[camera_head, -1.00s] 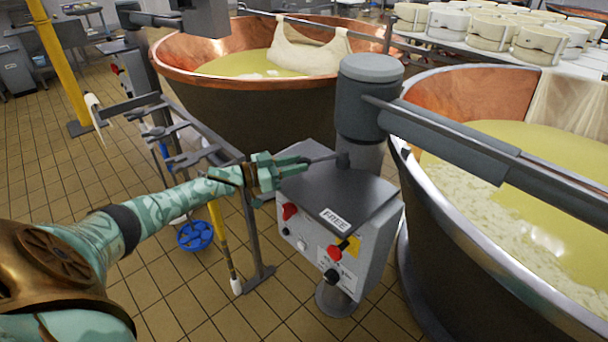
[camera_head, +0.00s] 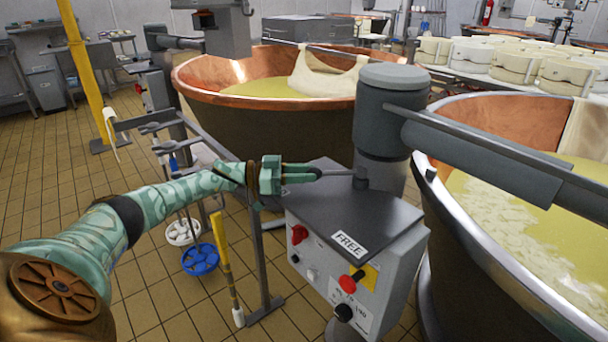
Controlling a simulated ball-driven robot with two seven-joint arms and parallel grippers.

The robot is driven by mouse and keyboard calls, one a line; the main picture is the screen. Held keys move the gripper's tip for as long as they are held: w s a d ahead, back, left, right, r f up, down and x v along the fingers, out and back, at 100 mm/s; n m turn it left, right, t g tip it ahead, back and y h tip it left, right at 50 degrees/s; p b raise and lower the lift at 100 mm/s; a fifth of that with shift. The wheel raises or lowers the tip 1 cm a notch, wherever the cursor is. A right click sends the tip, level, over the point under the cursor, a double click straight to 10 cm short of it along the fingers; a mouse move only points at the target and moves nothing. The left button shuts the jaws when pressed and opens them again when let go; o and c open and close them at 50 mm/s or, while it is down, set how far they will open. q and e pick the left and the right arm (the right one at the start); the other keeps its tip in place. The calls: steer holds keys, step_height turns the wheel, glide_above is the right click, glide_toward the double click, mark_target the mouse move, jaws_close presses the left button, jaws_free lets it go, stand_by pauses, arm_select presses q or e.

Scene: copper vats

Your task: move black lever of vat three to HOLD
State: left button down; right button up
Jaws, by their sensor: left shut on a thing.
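The control box (camera_head: 350,284) stands between two copper vats, with a dark flat top. A short dark lever (camera_head: 341,172) sits on that top and points left from its upright pivot. A white FREE label (camera_head: 350,243) is at the top's front edge. I see no HOLD label. My left gripper (camera_head: 300,174), green, reaches in from the left and is shut on the lever's outer end, which its fingers partly hide. My right gripper is not in view.
The right vat (camera_head: 484,262) holds yellow liquid with pale curd. The rear vat (camera_head: 265,120) has a cloth hung in it. A grey column (camera_head: 385,120) rises behind the lever. A tool rack and blue wheel-shaped tool (camera_head: 200,259) stand left of the box.

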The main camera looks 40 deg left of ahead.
arm_select(q)
steer(key=c, duration=1.1)
jaws_free()
steer(key=shift+a, duration=0.1)
steer(key=shift+c, duration=0.2)
steer(key=shift+o, duration=0.2)
steer(key=shift+w+f, duration=0.1)
steer(key=shift+w, duration=0.05)
steer(key=v, duration=1.6)
steer(key=shift+a+p, duration=0.15)
steer(key=shift+p, duration=0.25)
